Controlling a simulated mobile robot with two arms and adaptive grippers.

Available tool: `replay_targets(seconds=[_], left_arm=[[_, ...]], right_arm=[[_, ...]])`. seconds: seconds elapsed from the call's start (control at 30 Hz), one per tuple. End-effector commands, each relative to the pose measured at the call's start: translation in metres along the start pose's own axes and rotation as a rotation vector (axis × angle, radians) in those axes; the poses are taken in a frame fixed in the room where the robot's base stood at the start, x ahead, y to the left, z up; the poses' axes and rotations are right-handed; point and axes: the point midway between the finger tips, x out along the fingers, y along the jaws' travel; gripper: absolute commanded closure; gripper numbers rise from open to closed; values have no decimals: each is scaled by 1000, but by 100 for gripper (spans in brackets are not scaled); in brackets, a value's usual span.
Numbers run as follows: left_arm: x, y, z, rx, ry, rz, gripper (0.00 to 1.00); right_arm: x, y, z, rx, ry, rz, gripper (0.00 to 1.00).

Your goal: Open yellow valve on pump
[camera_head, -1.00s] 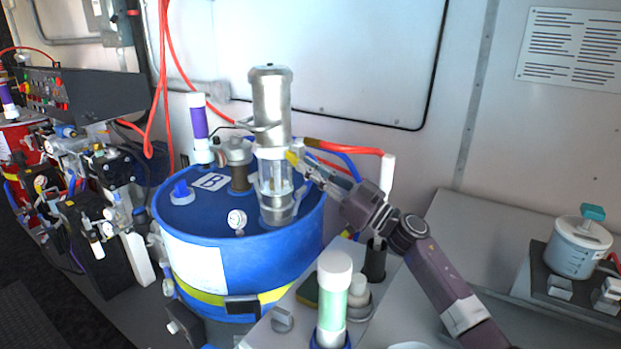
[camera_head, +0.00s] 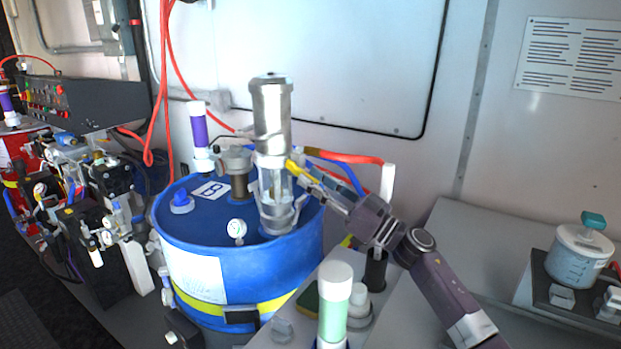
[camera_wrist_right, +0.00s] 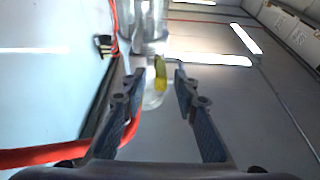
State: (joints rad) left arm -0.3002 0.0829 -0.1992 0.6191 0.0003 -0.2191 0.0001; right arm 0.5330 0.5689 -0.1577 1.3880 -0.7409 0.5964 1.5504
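The silver pump (camera_head: 271,115) stands upright on the blue drum marked B (camera_head: 240,268). The yellow valve handle (camera_head: 293,167) is on the pump's right side, about halfway up. In the right wrist view, the yellow handle (camera_wrist_right: 160,74) lies between the two fingertips, with a visible gap on each side. My right gripper (camera_wrist_right: 158,73) is open and empty there. In the head view, my right gripper (camera_head: 303,180) reaches in from the lower right, its tips close to the handle; contact cannot be told. My left gripper is not in view.
A red hose (camera_head: 345,157) and a white upright pipe (camera_head: 387,182) are close behind my right gripper. A white-capped green tube (camera_head: 333,300) stands in front. A purple-banded tube (camera_head: 200,135) rises left of the pump. A lidded pot (camera_head: 578,250) is at far right.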

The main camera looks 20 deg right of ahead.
Motion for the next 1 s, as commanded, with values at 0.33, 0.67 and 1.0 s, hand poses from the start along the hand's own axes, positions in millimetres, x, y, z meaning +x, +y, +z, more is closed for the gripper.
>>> replay_targets(seconds=[0.33, 0.67, 1.0], left_arm=[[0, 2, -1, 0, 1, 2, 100], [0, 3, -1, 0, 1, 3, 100], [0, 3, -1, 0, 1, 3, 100]], right_arm=[[-69, 0, 1, 1, -4, 1, 72], [-104, 0, 0, -1, -1, 0, 72], [-106, 0, -1, -1, 1, -1, 75]])
